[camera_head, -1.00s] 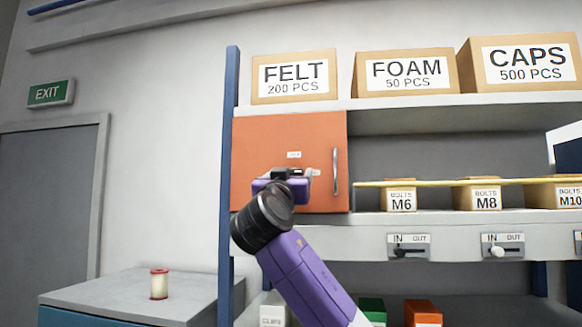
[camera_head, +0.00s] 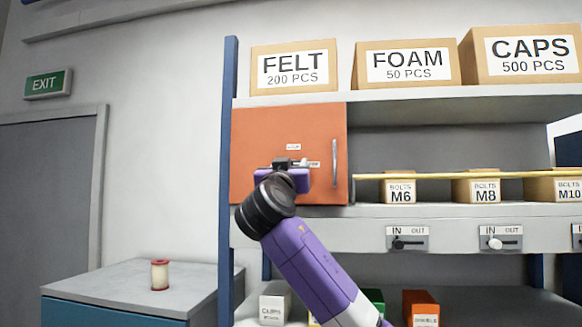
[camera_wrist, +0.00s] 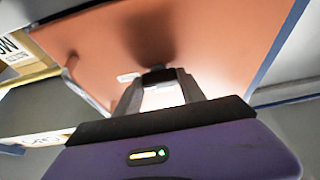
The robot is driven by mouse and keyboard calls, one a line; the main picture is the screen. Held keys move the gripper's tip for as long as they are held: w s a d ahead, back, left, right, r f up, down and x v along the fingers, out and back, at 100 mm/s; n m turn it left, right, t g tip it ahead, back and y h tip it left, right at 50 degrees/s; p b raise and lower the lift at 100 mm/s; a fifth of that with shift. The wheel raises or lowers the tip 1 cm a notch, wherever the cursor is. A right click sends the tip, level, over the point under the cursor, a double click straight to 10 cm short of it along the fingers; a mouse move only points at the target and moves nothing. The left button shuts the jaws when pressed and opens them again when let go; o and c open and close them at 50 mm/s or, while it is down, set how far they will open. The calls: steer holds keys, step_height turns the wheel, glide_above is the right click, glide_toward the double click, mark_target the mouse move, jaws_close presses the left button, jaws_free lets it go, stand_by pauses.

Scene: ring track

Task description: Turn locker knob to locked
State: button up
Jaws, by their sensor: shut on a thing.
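The orange locker door (camera_head: 260,135) is shut, at the left end of the shelf rack, with a vertical silver handle (camera_head: 335,163) at its right side. My gripper (camera_head: 291,162) is in front of the door's middle, left of the handle. In the wrist view its two fingers (camera_wrist: 158,80) close on a small dark knob (camera_wrist: 157,75) against the orange door. The knob is mostly hidden by the fingers, so its angle cannot be told. A small white label (camera_head: 293,147) is above the gripper and another (camera_head: 314,164) is just right of it, too small to read.
A yellow rail (camera_head: 440,176) runs in front of the bolt boxes (camera_head: 400,190) right of the door. IN/OUT sliders (camera_head: 407,238) sit below. A low cabinet (camera_head: 120,283) with a spool (camera_head: 160,274) stands at left.

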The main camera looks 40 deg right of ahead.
steer(key=shift+f+n, duration=0.1)
steer(key=shift+n, duration=0.3)
steer(key=n+t+y, duration=0.1)
steer(key=n, duration=0.1)
steer(key=n+t+y, duration=0.1)
steer(key=n, duration=0.2)
steer(key=n+y, duration=0.1)
steer(key=n, duration=0.1)
steer(key=shift+s+d+r+n+t+y+b, duration=0.1)
steer(key=shift+d+r+n+t+y+b, duration=0.1)
steer(key=shift+n+t+y+b, duration=0.15)
steer(key=n+y, duration=0.1)
steer(key=n, duration=0.1)
steer(key=n+y, duration=0.1)
steer(key=n, duration=0.2)
steer(key=shift+r+t+p, duration=0.1)
steer(key=shift+t+p, duration=0.25)
steer(key=n+y, duration=0.2)
steer(key=n, duration=0.3)
steer(key=shift+n+g+y, duration=0.55)
steer(key=shift+n+g, duration=0.15)
steer(key=shift+n, duration=1.15)
